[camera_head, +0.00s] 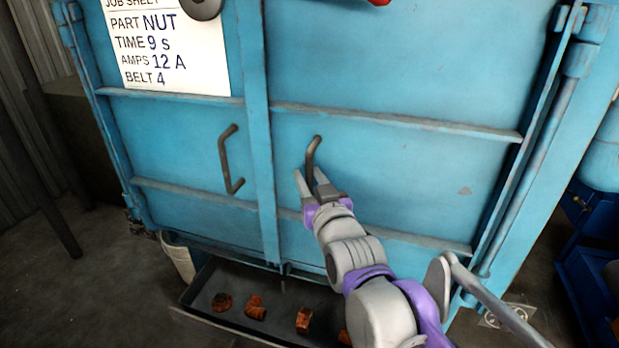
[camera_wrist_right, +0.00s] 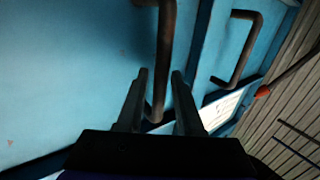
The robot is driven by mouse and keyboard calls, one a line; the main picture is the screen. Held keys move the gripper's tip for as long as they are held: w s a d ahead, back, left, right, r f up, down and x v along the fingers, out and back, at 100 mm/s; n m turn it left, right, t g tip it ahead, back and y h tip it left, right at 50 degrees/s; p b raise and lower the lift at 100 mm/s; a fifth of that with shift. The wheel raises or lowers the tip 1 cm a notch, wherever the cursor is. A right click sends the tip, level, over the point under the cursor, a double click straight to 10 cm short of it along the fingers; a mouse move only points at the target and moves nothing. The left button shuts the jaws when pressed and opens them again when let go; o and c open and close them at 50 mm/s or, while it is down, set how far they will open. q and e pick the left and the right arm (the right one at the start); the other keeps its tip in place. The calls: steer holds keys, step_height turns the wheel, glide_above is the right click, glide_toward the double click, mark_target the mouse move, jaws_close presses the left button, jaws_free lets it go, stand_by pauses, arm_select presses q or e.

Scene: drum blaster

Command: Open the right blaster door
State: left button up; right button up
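The right blaster door (camera_head: 400,165) is a blue metal panel and stands closed beside the left door (camera_head: 165,140). Its dark bar handle (camera_head: 312,152) is upright near the middle seam. My right gripper (camera_head: 308,182) is at the lower part of this handle. In the right wrist view the handle (camera_wrist_right: 165,60) runs down between the two open fingers (camera_wrist_right: 160,78), with gaps showing beside it. The left door's handle (camera_head: 227,160) is free, and it also shows in the right wrist view (camera_wrist_right: 240,55). My left gripper is not in view.
A dark tray (camera_head: 225,325) with several rusty pieces sits below the doors. A pale bucket (camera_head: 178,258) stands at the lower left. A job sheet (camera_head: 170,50) is on the left door. Blue equipment (camera_head: 600,150) stands at the right.

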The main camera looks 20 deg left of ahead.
jaws_close()
stand_by(1.1)
